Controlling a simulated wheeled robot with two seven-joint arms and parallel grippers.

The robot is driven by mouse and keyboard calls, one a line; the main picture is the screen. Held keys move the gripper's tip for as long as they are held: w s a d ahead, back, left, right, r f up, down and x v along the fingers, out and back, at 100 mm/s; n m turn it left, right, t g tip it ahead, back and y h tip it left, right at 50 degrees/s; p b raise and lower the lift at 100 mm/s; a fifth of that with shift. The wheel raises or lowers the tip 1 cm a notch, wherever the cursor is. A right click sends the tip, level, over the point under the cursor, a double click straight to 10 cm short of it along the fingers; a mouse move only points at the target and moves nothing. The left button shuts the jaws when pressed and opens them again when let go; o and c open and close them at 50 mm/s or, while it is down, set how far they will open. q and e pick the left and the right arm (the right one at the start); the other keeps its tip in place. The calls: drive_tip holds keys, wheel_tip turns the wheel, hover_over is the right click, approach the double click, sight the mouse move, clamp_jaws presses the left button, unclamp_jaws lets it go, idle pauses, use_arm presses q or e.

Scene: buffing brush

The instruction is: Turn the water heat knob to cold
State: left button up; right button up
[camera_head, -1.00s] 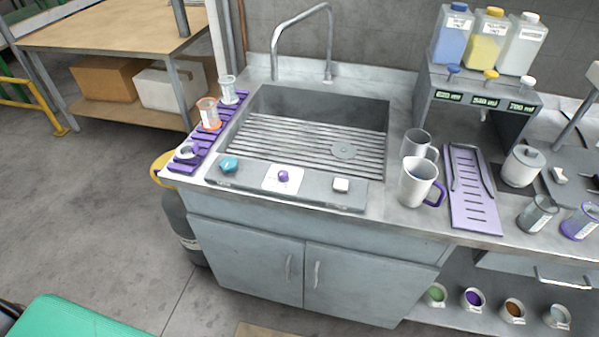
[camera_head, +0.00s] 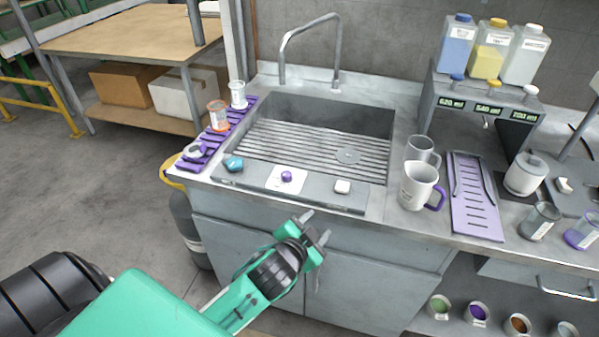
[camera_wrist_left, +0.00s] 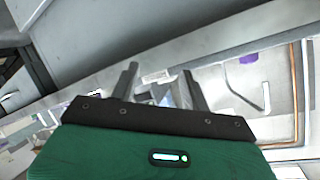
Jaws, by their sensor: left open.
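I cannot read which control is for water heat. My left gripper (camera_head: 315,226) is open and empty, in front of the cabinet and below the panel, apart from all the controls. Its two fingers (camera_wrist_left: 162,84) also show in the left wrist view, with nothing gripped between them. My right gripper is out of view.
The sink basin (camera_head: 388,140) with its tall faucet (camera_head: 337,60) lies behind the panel. A purple rack (camera_head: 215,143) with cups is on the left. A mug (camera_head: 415,185) and a purple tray (camera_head: 478,205) stand on the right. The floor at left is open.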

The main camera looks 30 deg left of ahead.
use_arm(q)
drive_tip(key=w+d+r+m+t+h, duration=0.3)
drive_tip(key=w+d+r+m+h, duration=0.15)
drive_tip(key=r+m, duration=0.35)
drive_tip(key=w+d+r+m+t+h, duration=0.3)
drive_tip(key=d+r+m+h, duration=0.25)
drive_tip(key=r, duration=0.45)
drive_tip(key=s+d+r+m+g+h, duration=0.1)
drive_tip(key=d+r+m+g+h, duration=0.3)
drive_tip(key=m+h, duration=0.45)
drive_tip(key=m+g+y, duration=1.6)
drive_tip(key=m+y, duration=0.1)
drive_tip(key=y, duration=0.1)
hover_over(286, 173)
wheel_tip(286, 173, down, 4)
wheel_tip(286, 173, down, 12)
drive_tip(key=shift+f+p, duration=0.2)
drive_tip(key=shift+p, duration=1.05)
drive_tip(key=shift+f, duration=0.45)
drive_tip(key=c, duration=0.8)
drive_tip(key=shift+c, duration=1)
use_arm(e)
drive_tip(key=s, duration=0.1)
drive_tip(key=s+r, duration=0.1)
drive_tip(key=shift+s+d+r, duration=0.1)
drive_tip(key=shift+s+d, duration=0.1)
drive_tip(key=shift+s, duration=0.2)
